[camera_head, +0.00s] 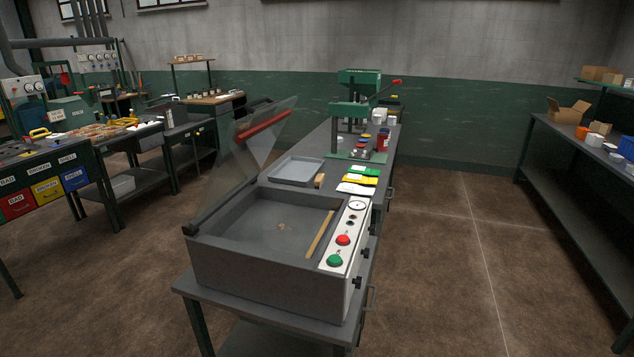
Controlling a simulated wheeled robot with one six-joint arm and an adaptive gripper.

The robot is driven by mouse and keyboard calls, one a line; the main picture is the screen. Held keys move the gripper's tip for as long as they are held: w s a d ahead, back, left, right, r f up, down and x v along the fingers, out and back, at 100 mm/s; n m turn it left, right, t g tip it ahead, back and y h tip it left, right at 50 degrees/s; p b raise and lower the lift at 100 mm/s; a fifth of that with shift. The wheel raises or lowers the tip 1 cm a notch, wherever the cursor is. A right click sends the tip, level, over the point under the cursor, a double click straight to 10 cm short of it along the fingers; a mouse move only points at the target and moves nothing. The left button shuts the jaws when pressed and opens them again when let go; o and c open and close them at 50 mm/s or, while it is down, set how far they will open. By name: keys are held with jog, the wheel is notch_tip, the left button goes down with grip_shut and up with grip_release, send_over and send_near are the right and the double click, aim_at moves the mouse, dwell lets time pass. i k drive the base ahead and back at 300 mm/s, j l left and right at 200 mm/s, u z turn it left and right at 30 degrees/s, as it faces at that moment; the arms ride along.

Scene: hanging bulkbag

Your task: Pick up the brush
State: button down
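I cannot pick out a brush for certain. A small tan, wood-coloured piece (319,181) lies on the bench beside the right edge of a shallow grey tray (292,181). It may be the brush, but it is too small to tell. A longer tan strip (320,234) lies along the right inner side of an open grey chamber machine (250,262). A few light crumbs (283,226) lie on the chamber floor. My gripper is not in view.
The machine's clear lid (243,150) stands raised at left. Its panel has red (343,240) and green (334,260) buttons. Coloured packets (358,179) and a green press (357,108) stand behind on the bench (390,150). Floor at right is clear up to another bench (560,170).

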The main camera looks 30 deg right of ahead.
aim_at(318, 182)
jog(key=i+l, duration=0.15)
jog(key=l, duration=0.2)
jog(key=i+l, duration=0.15)
jog(key=l, duration=0.25)
jog(key=i+l+z, duration=0.1)
jog(key=l, duration=0.25)
jog(key=i+l, duration=0.2)
jog(key=l, duration=0.15)
jog(key=i+l, duration=0.15)
jog(key=l, duration=0.2)
jog(key=i+l, duration=0.2)
jog(key=l, duration=0.15)
jog(key=z, duration=0.05)
